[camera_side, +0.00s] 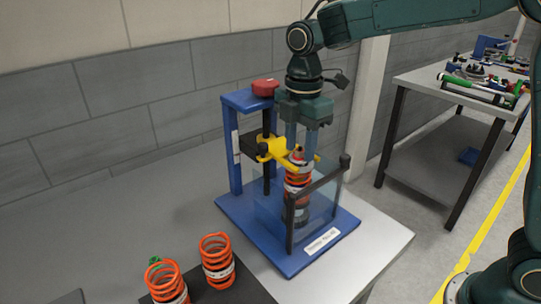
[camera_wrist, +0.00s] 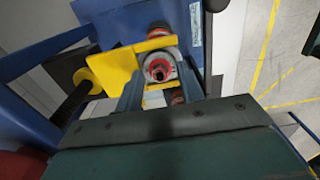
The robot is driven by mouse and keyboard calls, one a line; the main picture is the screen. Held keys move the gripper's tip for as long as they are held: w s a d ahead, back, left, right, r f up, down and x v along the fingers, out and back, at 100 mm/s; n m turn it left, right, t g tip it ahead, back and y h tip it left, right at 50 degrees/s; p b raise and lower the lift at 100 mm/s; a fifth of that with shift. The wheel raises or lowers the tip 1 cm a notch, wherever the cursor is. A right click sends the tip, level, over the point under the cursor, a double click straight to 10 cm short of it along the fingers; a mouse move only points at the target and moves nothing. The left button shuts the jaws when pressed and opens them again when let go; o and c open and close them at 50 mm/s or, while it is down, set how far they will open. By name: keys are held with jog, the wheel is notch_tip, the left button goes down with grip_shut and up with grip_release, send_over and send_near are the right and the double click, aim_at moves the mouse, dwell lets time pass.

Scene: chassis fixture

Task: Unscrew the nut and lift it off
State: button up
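An orange coil spring on a shock absorber (camera_side: 297,180) stands upright in a blue spring-compressor fixture (camera_side: 232,203). A yellow clamp (camera_side: 273,148) reaches across its top from the left; it also shows in the wrist view (camera_wrist: 112,72). My gripper (camera_side: 300,150) points down over the top of the shock absorber. In the wrist view, its two fingers (camera_wrist: 160,85) stand apart on either side of the round top, which has a grey ring, a red ring and a dark centre. The nut is too small to make out clearly there. I see no contact between fingers and nut.
A clear guard with a dark frame (camera_side: 318,190) stands close in front of the spring. A red knob (camera_side: 265,88) tops the blue column. Two loose orange springs (camera_side: 217,260) (camera_side: 165,281) stand at the front left. The grey bench (camera_side: 110,220) is clear at left.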

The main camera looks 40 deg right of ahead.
grip_shut()
jog(key=shift+n, duration=0.3)
jog(key=n, duration=0.8)
jog(key=shift+n, duration=0.3)
jog(key=n, duration=0.4)
jog(key=shift+r+n, duration=0.1)
jog(key=shift+n, duration=0.8)
jog(key=shift+n, duration=0.3)
